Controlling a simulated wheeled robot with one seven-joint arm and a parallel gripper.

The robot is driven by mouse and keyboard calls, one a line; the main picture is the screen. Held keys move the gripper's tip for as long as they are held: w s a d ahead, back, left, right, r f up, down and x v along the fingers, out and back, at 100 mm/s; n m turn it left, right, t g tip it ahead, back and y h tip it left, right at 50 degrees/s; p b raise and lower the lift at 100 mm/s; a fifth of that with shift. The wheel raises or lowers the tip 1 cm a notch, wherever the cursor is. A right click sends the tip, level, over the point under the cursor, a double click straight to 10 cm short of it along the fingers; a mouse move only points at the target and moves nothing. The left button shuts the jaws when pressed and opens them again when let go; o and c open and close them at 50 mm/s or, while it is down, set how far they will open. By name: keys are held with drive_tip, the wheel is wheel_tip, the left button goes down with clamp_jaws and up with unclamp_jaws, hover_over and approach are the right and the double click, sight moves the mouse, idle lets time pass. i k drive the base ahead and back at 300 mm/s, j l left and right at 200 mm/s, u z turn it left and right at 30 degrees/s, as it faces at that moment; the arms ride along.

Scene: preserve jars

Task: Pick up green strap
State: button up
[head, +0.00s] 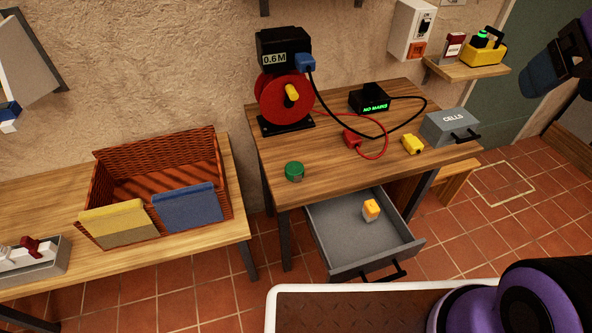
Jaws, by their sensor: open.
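A small green coil (294,170), which looks like the rolled green strap, lies on the wooden worktable near its front left corner. A small greyish-brown piece, perhaps a buckle, shows at its lower right side. Nothing touches it from above. Purple and black links of my arm show at the lower right and the upper right, well away from the coil. My gripper's fingers are not visible in the head view.
A red reel (283,104) stands behind the coil, with black and red cables to its right. A grey drawer (345,235) below is open, holding an orange-and-white item (371,210). A wicker basket (165,160) stands on the left table. The tabletop around the coil is clear.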

sight(294, 171)
drive_tip(key=j+z, duration=0.1)
drive_tip(key=j, duration=0.65)
drive_tip(key=i+j, duration=0.1)
drive_tip(key=j, duration=0.65)
drive_tip(key=i+z, duration=0.05)
